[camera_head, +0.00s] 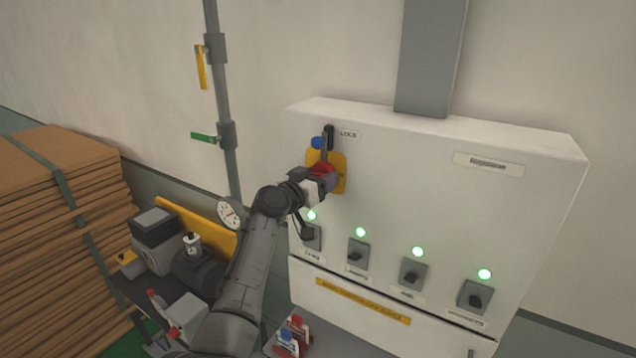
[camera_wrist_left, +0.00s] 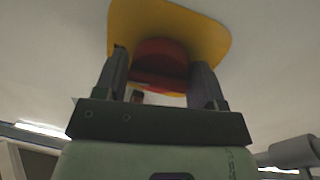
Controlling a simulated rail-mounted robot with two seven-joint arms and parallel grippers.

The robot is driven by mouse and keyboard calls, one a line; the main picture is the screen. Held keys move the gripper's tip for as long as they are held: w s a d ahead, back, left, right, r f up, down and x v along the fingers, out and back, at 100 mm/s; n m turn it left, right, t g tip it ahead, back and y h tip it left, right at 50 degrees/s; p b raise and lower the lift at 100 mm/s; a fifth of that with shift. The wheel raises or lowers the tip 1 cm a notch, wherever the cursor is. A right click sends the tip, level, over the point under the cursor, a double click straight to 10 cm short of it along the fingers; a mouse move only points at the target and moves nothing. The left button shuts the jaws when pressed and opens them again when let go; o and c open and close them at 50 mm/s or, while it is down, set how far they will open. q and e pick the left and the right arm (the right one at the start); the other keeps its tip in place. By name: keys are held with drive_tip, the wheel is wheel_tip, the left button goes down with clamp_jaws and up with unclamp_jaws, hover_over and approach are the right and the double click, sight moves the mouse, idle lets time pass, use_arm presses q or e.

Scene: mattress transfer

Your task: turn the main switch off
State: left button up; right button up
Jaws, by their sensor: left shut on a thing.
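The main switch is a red knob (camera_head: 323,169) on a yellow plate (camera_head: 340,160), on the upper left of the white panel's front. My left gripper (camera_head: 322,180) is at the switch and shut on the red knob, hiding part of it. In the left wrist view the red knob (camera_wrist_left: 160,62) sits between the two fingers, in front of the yellow plate (camera_wrist_left: 205,33). The exact angle of the knob is hard to tell. My right gripper is not in view.
Below the switch is a row of several small dark switches (camera_head: 414,273) with lit green lamps (camera_head: 418,252). A blue knob (camera_head: 318,142) and a black handle (camera_head: 329,136) are just above. A pipe (camera_head: 222,90) with yellow and green levers and stacked brown boards (camera_head: 60,220) stand left.

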use_arm(q)
drive_tip(key=shift+f+n+b, duration=0.15)
drive_tip(key=shift+n+b, duration=0.55)
drive_tip(key=shift+n, duration=0.5)
drive_tip(key=shift+n+b, duration=0.3)
drive_tip(key=shift+n, duration=0.9)
drive_tip(key=shift+n+t, duration=0.3)
drive_tip(key=shift+n, duration=0.1)
drive_tip(key=o, duration=0.8)
drive_tip(key=shift+o, duration=0.3)
drive_tip(key=shift+s, duration=0.1)
